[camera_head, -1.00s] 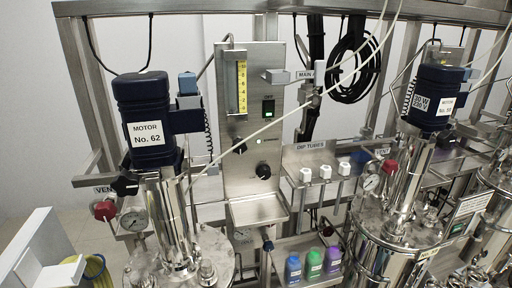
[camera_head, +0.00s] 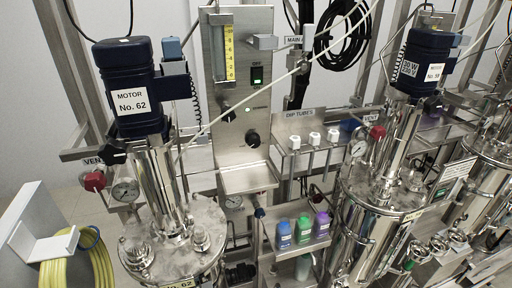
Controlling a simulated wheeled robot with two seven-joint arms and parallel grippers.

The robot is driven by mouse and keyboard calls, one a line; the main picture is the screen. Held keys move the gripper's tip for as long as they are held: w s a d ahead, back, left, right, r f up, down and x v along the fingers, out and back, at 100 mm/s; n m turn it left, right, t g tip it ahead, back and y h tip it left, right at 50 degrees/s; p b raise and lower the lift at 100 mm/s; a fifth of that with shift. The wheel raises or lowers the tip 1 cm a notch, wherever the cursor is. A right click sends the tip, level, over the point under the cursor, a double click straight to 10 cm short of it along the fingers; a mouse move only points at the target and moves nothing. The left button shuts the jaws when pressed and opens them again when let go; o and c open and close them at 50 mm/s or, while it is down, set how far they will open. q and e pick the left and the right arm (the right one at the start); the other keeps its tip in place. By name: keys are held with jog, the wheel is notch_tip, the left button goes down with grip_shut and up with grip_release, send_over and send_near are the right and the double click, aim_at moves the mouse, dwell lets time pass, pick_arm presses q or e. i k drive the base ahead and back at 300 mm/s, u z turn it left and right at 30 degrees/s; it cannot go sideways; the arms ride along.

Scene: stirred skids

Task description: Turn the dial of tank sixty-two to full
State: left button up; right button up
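Tank sixty-two (camera_head: 175,262) stands at the lower left, with a "No. 62" label at its bottom edge. Above it is a dark blue motor (camera_head: 128,75) labelled "MOTOR No. 62". Neither of my grippers is in view.
A rack holds white caps (camera_head: 314,139) above and blue, green and purple bottles (camera_head: 303,230) below. A second tank (camera_head: 360,225) with its motor (camera_head: 428,65) stands right. A white bracket (camera_head: 35,230) with yellow hose (camera_head: 95,260) is at left. A thin pale line crosses the panel.

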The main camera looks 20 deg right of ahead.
aim_at(253, 140)
jog(key=k, duration=0.5)
jog(key=z, duration=1.65)
jog(key=i, duration=0.35)
jog(key=u, duration=1.7)
jog(key=i, duration=0.5)
jog(key=z, duration=0.05)
